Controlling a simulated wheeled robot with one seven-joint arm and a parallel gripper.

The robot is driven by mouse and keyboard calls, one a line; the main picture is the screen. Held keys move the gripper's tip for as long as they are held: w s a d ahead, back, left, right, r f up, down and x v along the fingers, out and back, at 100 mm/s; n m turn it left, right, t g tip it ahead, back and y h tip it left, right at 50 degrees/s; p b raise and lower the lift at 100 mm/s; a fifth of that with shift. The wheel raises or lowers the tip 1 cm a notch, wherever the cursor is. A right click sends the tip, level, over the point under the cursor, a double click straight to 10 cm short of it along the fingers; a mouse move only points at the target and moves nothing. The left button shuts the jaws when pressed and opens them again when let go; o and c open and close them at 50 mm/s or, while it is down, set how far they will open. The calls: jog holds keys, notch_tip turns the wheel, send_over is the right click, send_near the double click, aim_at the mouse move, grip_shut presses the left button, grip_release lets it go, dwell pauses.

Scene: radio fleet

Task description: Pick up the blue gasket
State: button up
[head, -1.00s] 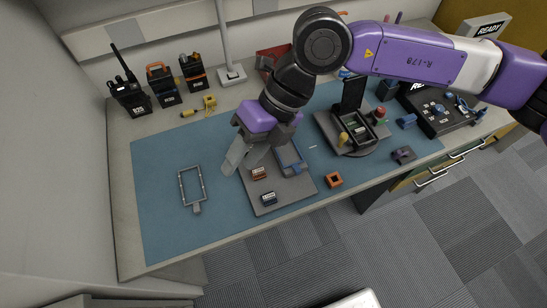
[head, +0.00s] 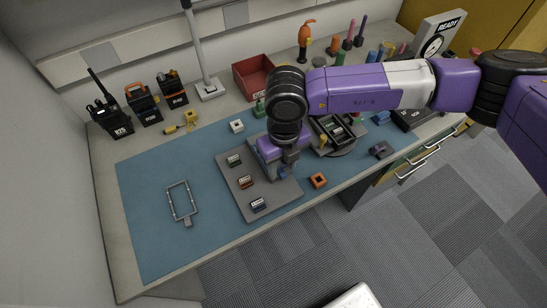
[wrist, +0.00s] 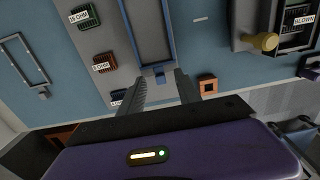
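The blue gasket (wrist: 159,69) is a thin rectangular frame with a small tab, lying on the right part of the grey plate (wrist: 128,35). In the wrist view its near end and tab lie between my fingertips, and its far end runs out of the top of the picture. My gripper (wrist: 157,84) is open, one finger on each side of the tab, with a gap visible on both sides. In the head view my gripper (head: 284,172) is low over the right side of the plate and hides most of the gasket.
Several labelled resistor blocks (head: 246,182) sit on the plate left of my gripper. An orange square ring (head: 318,180) lies close on the right. A grey frame (head: 181,201) lies at the left of the blue mat. An opened radio (head: 333,128) stands behind right.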

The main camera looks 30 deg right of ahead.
jog(key=shift+f, duration=0.85)
jog(key=shift+c, duration=0.4)
grip_shut()
jog(key=shift+r, duration=0.1)
